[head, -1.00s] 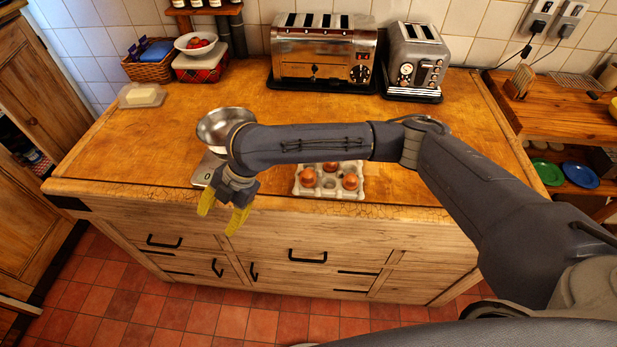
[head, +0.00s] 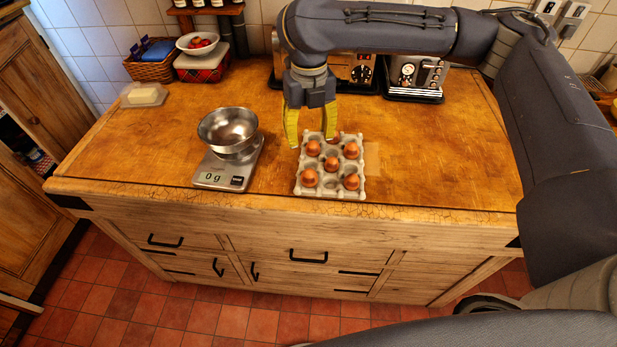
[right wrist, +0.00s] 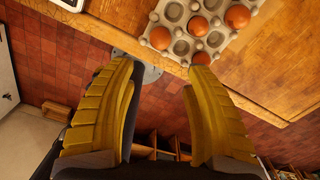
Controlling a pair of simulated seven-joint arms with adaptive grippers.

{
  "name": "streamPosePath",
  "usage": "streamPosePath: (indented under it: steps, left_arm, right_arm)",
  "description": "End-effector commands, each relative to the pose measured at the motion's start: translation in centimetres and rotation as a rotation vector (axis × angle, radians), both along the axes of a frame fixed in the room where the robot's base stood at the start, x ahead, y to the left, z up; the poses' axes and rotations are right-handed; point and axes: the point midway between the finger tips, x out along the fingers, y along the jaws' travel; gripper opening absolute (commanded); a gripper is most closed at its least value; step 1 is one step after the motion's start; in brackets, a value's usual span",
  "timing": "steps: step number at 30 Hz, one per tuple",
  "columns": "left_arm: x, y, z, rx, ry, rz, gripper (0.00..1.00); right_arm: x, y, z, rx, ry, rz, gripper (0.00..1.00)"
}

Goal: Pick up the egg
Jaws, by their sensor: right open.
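Several brown eggs sit in a grey egg tray (head: 331,193) near the counter's front edge; one is the middle egg (head: 332,163), another the front left egg (head: 309,177). An egg at the back is partly hidden by a finger. My right gripper (head: 311,138), with yellow fingers, is open and empty at the tray's back left, seemingly above it. In the right wrist view the open fingers (right wrist: 162,68) point toward the tray (right wrist: 180,13), with eggs such as this egg (right wrist: 197,26) beyond the tips. My left gripper is not in view.
A kitchen scale (head: 222,178) reading 0 g holds a metal bowl (head: 228,130) left of the tray. A butter dish (head: 143,95) is at the far left. The counter (head: 440,160) right of the tray is clear.

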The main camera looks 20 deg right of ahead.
Motion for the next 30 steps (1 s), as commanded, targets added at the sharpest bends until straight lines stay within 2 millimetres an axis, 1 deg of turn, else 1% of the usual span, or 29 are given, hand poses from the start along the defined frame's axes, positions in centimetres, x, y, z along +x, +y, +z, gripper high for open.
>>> streamPosePath:
  steps: [1, 6, 12, 15, 21, 27, 30]
  left_arm:
    - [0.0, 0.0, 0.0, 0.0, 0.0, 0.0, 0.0]
    - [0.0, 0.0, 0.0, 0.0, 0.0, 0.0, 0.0]
    - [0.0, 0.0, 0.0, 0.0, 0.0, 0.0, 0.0]
    - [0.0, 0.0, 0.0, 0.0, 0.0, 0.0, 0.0]
    - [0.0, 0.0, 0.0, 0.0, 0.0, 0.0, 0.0]
    - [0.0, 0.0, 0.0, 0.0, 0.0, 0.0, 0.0]
    - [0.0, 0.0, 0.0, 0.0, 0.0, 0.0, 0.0]
  right_arm:
    - [-0.1, 0.0, -1.0, 0.001, 0.004, -0.001, 0.52]
    - [-0.1, 0.1, -4.0, 0.002, 0.004, -0.002, 0.52]
    - [-0.1, 0.1, -7.2, 0.003, 0.004, -0.003, 0.52]
    - [-0.1, 0.1, -8.4, 0.003, 0.003, -0.004, 0.52]
    - [0.0, 0.1, -9.8, 0.003, 0.001, -0.004, 0.52]
    - [0.0, 0.0, -10.4, 0.002, 0.0, -0.004, 0.52]
    - [0.0, 0.0, -11.3, 0.002, 0.003, -0.004, 0.52]
